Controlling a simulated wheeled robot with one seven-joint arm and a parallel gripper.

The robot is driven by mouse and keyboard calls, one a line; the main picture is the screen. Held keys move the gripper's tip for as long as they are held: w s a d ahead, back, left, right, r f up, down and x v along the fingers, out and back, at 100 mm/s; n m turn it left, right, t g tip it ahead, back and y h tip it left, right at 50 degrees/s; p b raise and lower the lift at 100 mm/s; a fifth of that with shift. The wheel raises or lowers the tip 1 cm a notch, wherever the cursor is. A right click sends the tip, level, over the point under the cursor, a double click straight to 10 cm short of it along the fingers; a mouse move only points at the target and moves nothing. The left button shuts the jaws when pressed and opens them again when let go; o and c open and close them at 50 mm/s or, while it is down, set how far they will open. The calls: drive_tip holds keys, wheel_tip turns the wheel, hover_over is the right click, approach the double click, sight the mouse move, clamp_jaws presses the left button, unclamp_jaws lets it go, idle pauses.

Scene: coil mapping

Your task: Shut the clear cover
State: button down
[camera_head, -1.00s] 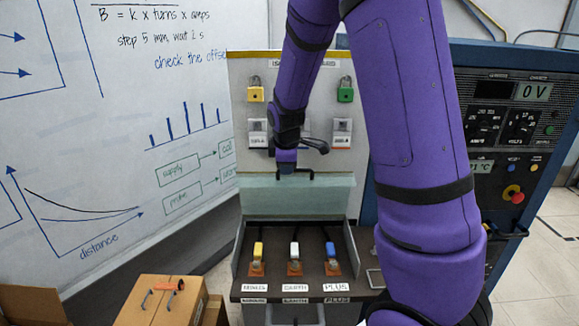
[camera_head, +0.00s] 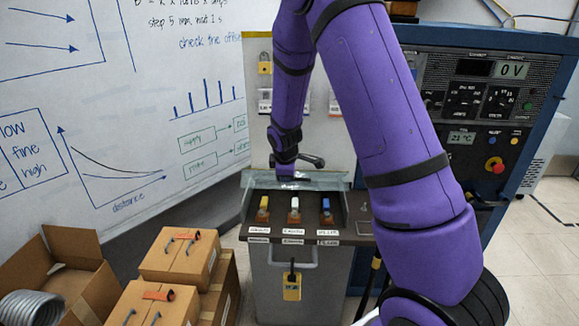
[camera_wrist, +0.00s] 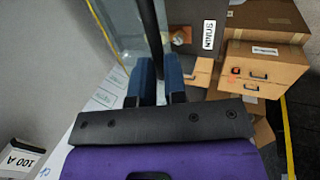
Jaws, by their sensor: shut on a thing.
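The clear cover (camera_head: 330,181) is a greenish see-through panel at the back of the console with three switches, and shows as a thin band. It stands part open, with the switches uncovered in front of it. My gripper (camera_head: 289,180) is at its handle edge. In the wrist view, my gripper (camera_wrist: 158,80) has its two blue fingers shut on a dark bar, the cover handle (camera_wrist: 152,30). The clear panel (camera_wrist: 115,25) shows beside the bar. The exact tilt of the cover is hard to tell.
The yellow (camera_head: 264,203), white (camera_head: 295,204) and blue (camera_head: 326,205) switches stand on the console top. A yellow padlock tag (camera_head: 292,286) hangs on its front. Cardboard boxes (camera_head: 180,255) stand at left; a blue instrument cabinet (camera_head: 490,110) is at right.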

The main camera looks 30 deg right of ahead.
drive_tip(key=shift+s+a+f, duration=0.25)
drive_tip(key=shift+s+f, duration=0.15)
drive_tip(key=shift+f, duration=0.2)
drive_tip(key=c, duration=1.2)
unclamp_jaws()
drive_tip(key=shift+r, duration=0.1)
drive_tip(key=shift+o, duration=0.2)
drive_tip(key=v, duration=1)
drive_tip(key=shift+r, duration=0.35)
drive_tip(key=shift+s+a, duration=0.1)
